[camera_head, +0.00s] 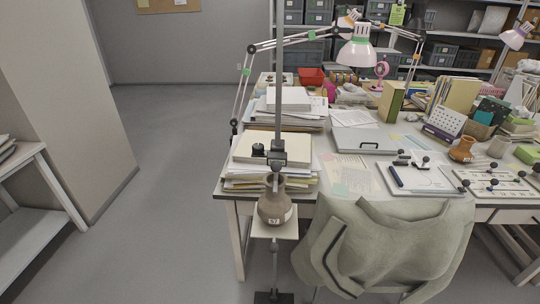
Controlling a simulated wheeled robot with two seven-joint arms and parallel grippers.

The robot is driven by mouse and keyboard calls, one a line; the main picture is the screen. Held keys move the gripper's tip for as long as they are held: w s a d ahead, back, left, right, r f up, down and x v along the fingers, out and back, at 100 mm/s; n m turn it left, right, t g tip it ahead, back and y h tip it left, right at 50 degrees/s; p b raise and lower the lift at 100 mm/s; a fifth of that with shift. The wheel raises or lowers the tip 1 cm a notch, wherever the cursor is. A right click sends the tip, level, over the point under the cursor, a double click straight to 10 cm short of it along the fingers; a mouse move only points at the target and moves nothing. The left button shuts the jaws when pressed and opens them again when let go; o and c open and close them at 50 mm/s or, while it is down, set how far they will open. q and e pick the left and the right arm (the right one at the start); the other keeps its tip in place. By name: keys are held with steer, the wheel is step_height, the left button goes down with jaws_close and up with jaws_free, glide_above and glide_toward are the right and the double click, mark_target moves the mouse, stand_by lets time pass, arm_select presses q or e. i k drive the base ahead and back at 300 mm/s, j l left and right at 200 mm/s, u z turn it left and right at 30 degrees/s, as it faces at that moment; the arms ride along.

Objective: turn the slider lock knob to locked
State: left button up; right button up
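A tall vertical metal post (278,75) stands in front of the desk's left end. A dark slider block (277,158) is on the post at about the height of the desktop papers. A small black knob (258,149) shows just left of the block, in front of a pale stack of papers. It looks like the slider's lock knob, but its setting is too small to read. Below the slider, a brown pot (275,210) with a label sits on a small pale platform (262,228) on the stand. Neither of my grippers shows.
The desk (232,186) behind the post holds stacks of papers, a grey closed case (362,141) and lamps. A chair with a draped grey-green jacket (390,245) stands right of the post. The floor (170,200) to the left is clear.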

mark_target(258, 147)
steer(key=i+j+z, duration=0.2)
steer(key=j, duration=0.15)
steer(key=i+j+z, duration=0.2)
steer(key=j, duration=0.2)
steer(key=j+z, duration=0.45)
steer(key=j, duration=0.3)
steer(key=i, duration=0.05)
